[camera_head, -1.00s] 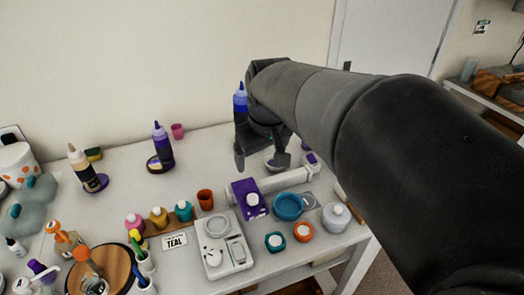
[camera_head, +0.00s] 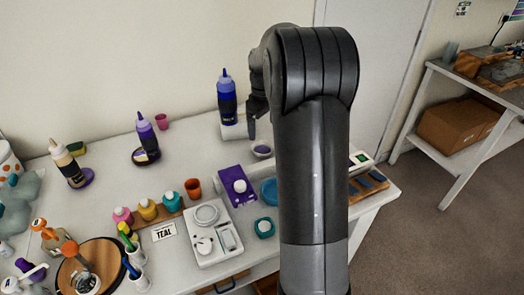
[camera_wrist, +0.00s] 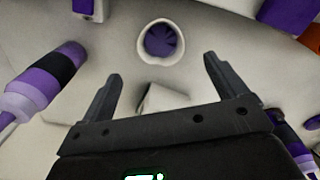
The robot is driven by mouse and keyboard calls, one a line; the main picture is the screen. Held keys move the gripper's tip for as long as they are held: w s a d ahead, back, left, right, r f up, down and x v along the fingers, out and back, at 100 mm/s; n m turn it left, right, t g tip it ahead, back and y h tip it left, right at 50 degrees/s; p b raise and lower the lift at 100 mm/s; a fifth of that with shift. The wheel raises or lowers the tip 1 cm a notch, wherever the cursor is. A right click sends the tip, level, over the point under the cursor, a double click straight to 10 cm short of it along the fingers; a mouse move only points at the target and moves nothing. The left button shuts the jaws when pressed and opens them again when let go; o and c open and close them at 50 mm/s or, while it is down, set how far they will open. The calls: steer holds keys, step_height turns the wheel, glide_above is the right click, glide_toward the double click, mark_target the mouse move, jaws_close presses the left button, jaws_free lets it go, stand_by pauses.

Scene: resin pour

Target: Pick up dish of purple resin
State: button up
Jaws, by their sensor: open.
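The dish of purple resin (camera_head: 262,151) is a small white round dish with purple inside, on the white table just left of my arm. In the wrist view the dish (camera_wrist: 161,40) lies beyond my fingertips, roughly centred between them. My gripper (camera_wrist: 164,68) is open and empty, its two dark fingers spread wider than the dish and apart from it. In the head view my gripper (camera_head: 259,115) shows only partly beside my arm, above and behind the dish.
A blue bottle (camera_head: 227,97) stands left of my gripper, and a purple-topped bottle (camera_head: 146,132) farther left. A purple pad (camera_head: 232,181) with a white-capped jar, a blue bowl (camera_head: 268,191) and a white scale (camera_head: 212,237) sit nearer. My arm hides the table's right part.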

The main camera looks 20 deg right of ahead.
mark_target(262, 147)
step_height(262, 147, down, 10)
steer(key=shift+a+f, duration=0.1)
stand_by(0.4)
steer(key=shift+c, duration=0.4)
steer(key=c, duration=0.9)
